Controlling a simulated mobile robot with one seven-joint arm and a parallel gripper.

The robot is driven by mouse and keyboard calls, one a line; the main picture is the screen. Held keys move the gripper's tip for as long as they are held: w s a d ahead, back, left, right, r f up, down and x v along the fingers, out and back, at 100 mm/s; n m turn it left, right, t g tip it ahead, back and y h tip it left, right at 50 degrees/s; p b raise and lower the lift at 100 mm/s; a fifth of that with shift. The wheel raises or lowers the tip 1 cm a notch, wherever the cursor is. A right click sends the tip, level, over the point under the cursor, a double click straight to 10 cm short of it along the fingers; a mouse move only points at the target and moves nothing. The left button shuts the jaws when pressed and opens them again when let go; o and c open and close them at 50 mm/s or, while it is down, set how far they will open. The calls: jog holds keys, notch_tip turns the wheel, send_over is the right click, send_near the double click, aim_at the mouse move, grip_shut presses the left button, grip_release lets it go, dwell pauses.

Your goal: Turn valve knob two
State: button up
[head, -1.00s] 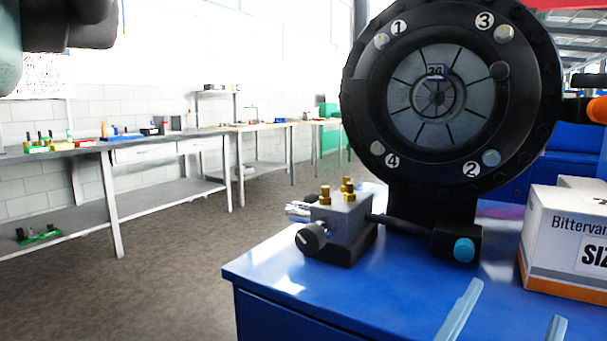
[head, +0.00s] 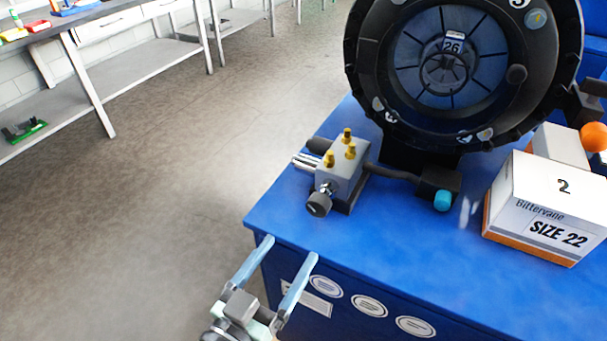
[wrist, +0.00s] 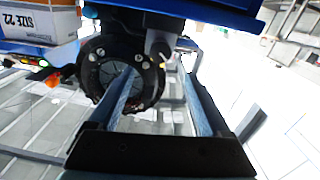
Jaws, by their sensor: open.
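The black round crimper head (head: 366,75) stands on a blue bench in the head view. Small pale spots and number labels sit around its face, partly cut off or blurred. In front of it to the left is a grey valve block (head: 345,170) with brass fittings on top. A black knob (head: 318,205) is on the block's front, and another dark knob (head: 320,145) is behind. I cannot read which knob is two. My gripper (head: 290,248) is open and empty, below and in front of the block, apart from it. Its fingers also show in the wrist view (wrist: 158,72).
The blue bench (head: 400,250) has a white box (head: 545,205) marked SIZE 22 on its right. A teal-capped part (head: 442,200) joins the block by a black link. An orange ball (head: 594,137) is at the right edge. Open floor lies left of the bench.

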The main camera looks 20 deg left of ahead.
aim_at(315, 210)
jog(key=w+p, duration=0.1)
jog(key=w, duration=0.5)
jog(key=w+p, duration=0.1)
jog(key=w, duration=0.5)
jog(key=shift+w+d+p, duration=0.2)
jog(key=shift+w+p, duration=0.2)
grip_shut()
